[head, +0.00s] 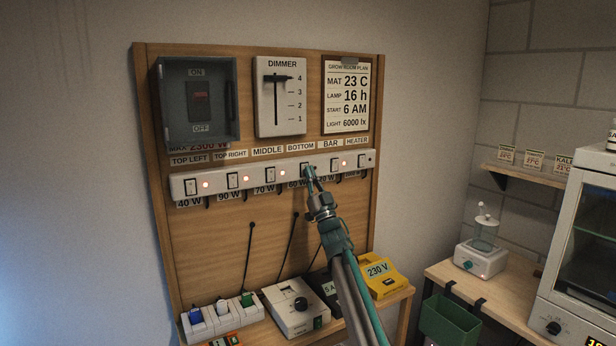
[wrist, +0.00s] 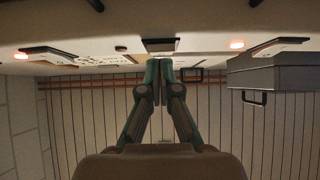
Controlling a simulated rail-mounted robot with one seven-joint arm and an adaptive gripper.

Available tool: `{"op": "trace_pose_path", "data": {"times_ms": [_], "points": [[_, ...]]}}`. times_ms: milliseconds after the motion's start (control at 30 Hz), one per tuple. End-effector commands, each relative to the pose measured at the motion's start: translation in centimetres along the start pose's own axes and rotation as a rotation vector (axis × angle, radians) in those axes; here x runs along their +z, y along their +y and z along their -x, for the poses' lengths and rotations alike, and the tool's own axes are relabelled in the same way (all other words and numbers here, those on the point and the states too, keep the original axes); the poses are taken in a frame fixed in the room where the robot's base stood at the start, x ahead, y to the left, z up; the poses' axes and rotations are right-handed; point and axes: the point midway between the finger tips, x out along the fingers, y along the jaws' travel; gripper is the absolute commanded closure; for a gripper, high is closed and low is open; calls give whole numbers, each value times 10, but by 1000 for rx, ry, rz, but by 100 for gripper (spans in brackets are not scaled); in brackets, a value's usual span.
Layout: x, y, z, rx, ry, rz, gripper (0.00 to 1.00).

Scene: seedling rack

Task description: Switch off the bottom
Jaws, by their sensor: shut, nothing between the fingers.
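The white switch strip (head: 218,182) runs across the wooden board under name labels. The switch under the BOTTOM label (head: 301,146) is partly hidden by my gripper (head: 311,173) in the head view. My gripper is shut and empty, its tips at the lower part of that switch. The wrist view shows the strip turned around, with my gripper (wrist: 160,66) at the middle switch (wrist: 160,45). The small lamp (wrist: 120,48) beside that switch is dark. Neighbouring lamps glow red. I cannot tell whether the fingertips touch the switch.
A grey main switch box (head: 197,100), a dimmer (head: 280,95) and a plan sheet (head: 346,95) hang above the strip. Below, plugs, a white dial box (head: 296,308) and a yellow 230 V box (head: 381,278) sit on a shelf. A bench stands at the right.

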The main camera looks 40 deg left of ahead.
Motion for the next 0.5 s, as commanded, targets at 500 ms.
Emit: {"op": "trace_pose_path", "data": {"times_ms": [500], "points": [[-42, 0, 77, 0, 2, 2, 100]]}}
